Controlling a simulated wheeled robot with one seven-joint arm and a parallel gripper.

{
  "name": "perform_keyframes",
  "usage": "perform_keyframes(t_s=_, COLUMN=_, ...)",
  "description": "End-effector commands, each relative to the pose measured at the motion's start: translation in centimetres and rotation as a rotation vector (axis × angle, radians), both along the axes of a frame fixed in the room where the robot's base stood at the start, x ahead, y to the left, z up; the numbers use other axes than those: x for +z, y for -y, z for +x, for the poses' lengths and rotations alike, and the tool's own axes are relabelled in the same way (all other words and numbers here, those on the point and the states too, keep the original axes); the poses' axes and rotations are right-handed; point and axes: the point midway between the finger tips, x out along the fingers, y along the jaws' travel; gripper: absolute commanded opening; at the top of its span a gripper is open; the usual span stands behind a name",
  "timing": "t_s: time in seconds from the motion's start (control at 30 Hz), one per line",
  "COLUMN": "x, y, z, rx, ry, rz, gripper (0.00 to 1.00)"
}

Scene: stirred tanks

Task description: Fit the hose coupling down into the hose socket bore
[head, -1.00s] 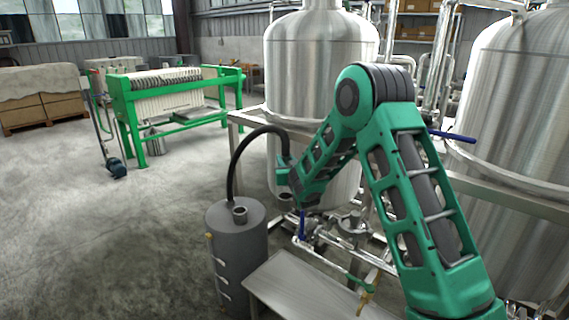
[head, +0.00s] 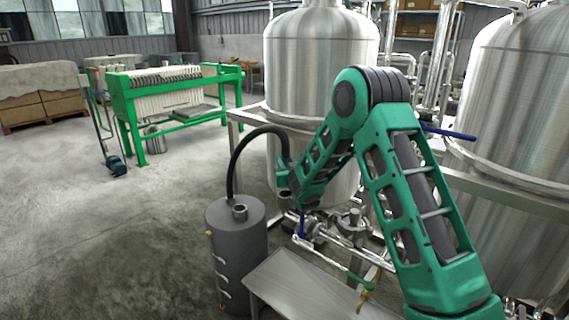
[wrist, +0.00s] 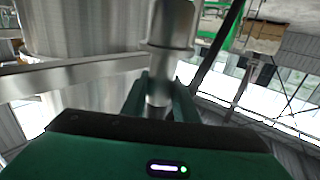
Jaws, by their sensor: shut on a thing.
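In the head view my gripper (head: 283,178) is at the far end of the arm, partly hidden by my own arm links. The black hose (head: 240,145) rises from the top of the grey drum and arches over to my gripper. In the wrist view my gripper (wrist: 158,98) is shut on the hose coupling (wrist: 171,25), a bright metal cylinder with a wider collar.
The grey drum (head: 237,255) has a short open neck (head: 240,212) on top. Pipes with a blue lever (head: 302,227) lie close below and right of my gripper. Steel tanks (head: 320,65) stand behind. A metal bench (head: 300,285) is in front.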

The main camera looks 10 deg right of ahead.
Motion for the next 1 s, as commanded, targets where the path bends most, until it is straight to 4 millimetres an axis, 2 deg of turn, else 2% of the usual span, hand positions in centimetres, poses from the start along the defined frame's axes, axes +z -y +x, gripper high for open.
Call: perform_keyframes(t_s=1.0, x=-2.0, y=0.0, z=0.0, rx=0.000, ry=0.002, rz=0.000, gripper=0.00)
